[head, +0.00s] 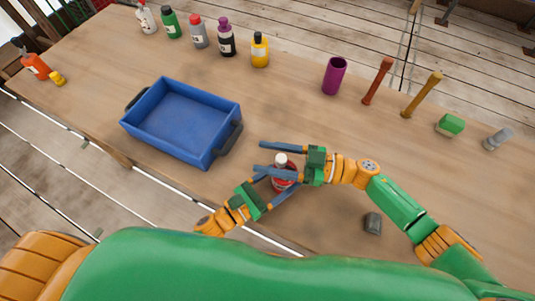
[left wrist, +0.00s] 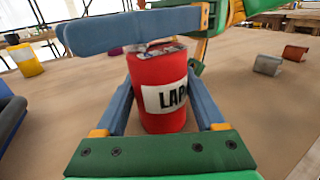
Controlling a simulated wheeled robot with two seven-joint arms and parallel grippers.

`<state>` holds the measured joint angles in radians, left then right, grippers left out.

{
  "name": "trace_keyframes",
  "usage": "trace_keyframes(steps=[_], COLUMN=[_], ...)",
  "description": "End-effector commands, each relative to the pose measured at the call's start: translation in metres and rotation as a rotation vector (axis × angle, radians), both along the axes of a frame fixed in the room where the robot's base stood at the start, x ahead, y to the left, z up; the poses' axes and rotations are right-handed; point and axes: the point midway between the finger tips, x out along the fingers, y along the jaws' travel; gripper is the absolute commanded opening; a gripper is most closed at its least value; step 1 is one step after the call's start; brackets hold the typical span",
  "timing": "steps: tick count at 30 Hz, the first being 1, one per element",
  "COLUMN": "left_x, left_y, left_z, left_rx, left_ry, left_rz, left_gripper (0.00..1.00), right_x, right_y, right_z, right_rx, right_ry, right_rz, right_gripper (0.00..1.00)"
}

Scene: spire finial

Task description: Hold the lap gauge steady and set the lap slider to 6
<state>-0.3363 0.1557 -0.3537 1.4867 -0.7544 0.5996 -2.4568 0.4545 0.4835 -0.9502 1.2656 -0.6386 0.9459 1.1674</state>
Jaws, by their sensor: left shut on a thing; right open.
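The lap gauge (head: 281,184) is a red can with a white top part (head: 281,160). In the left wrist view the gauge (left wrist: 158,75) stands upright, with a white label reading "LAP", partly cut off. My left gripper (head: 284,183) is shut on its sides, with a blue finger on each side. My right gripper (head: 259,158) is open, its fingers pointing left at the height of the gauge's top, the white part between them in the head view. One right finger (left wrist: 130,32) crosses above the gauge in the left wrist view and hides part of its top. The slider and its setting cannot be made out.
A blue tray (head: 207,148) stands left of the gauge. Several bottles, a purple cup (head: 334,76), two wooden-looking handles and a green block (head: 450,124) stand along the far side. A small grey object (head: 373,222) lies to the right. Bare table surrounds the gauge.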

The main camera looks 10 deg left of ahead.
Motion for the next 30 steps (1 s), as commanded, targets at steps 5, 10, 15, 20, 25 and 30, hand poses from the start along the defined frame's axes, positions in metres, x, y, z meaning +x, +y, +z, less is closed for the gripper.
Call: trace_keyframes(steps=[5,10,15,20,25,30], left_x=[0.0,0.0,-0.0001,-0.0001,-0.0001,-0.0001], left_y=[0.0001,0.0001,0.0001,0.0001,0.0001,0.0001], left_z=[-0.0003,-0.0003,-0.0003,-0.0003,-0.0003,-0.0003], left_rx=[0.001,0.001,0.001,0.001,0.001,0.001], left_ry=[0.001,0.001,0.001,0.001,0.001,0.001], left_rz=[0.0,0.0,0.0,0.0,0.0,0.0], left_gripper=[0.07,0.07,0.08,0.07,0.07,0.07], right_x=[0.0002,0.0002,0.0001,0.0001,0.0002,0.0002], right_y=[0.0043,0.004,0.0039,0.0038,0.0038,0.0037], right_z=[-0.0002,-0.0001,0.0,0.0,0.0,0.0], right_rx=[-0.001,-0.001,-0.001,-0.001,-0.001,-0.001], right_ry=[-0.001,-0.002,-0.002,-0.003,-0.003,-0.003], right_rz=[0.0,0.0,0.001,0.001,0.001,0.001], right_gripper=[0.63,0.49,0.03,0.0,0.0,0.0])
